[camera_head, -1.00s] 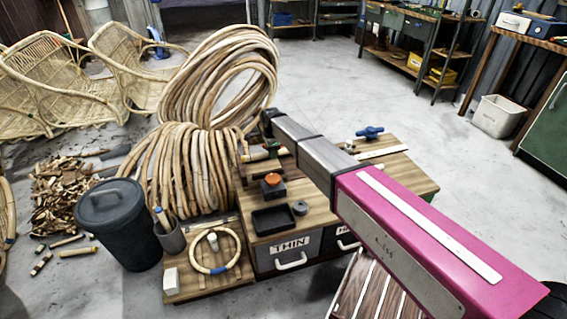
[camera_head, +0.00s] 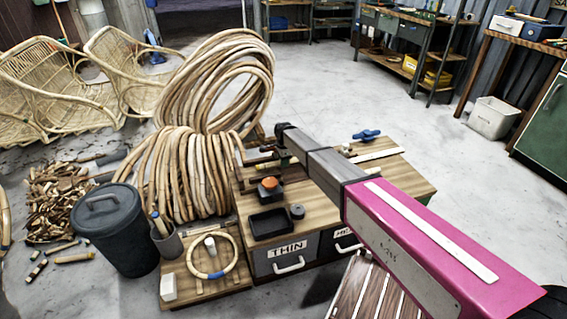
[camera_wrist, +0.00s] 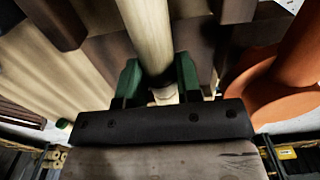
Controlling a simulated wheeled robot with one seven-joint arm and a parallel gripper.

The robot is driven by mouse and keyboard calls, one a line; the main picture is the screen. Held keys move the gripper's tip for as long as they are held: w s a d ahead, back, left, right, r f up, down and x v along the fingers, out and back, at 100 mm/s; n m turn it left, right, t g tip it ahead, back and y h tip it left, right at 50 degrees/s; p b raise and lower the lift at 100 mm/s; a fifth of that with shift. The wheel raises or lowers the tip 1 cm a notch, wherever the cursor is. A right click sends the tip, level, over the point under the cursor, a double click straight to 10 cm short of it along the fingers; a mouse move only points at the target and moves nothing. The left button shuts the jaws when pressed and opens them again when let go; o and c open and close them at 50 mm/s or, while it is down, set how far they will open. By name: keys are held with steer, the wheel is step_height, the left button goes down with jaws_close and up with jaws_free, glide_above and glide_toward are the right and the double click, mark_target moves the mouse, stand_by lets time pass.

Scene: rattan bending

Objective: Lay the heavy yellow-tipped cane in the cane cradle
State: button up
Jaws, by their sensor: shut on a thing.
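In the wrist view, my gripper (camera_wrist: 159,80) has its two green fingers shut on a pale cane (camera_wrist: 147,30), which runs up and away from between them. In the head view, my gripper is small and partly hidden behind my arm, above the back left of the wooden bench top (camera_head: 335,182). The cane's yellow tip does not show clearly. Dark brown wooden pieces (camera_wrist: 55,22) stand near the cane in the wrist view; I cannot tell whether they are the cane cradle or whether the cane touches them.
An orange-topped block (camera_head: 270,184), a black tray (camera_head: 269,222) and a small dark cylinder (camera_head: 297,211) stand on the bench. Large cane coils (camera_head: 190,175) stand close on the left. A ring with blue tape (camera_head: 212,257) lies on the low board in front.

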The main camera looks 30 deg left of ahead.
steer(key=shift+f, duration=0.35)
steer(key=shift+f, duration=0.15)
steer(key=o, duration=1)
steer(key=shift+c, duration=0.2)
step_height(320, 180, up, 12)
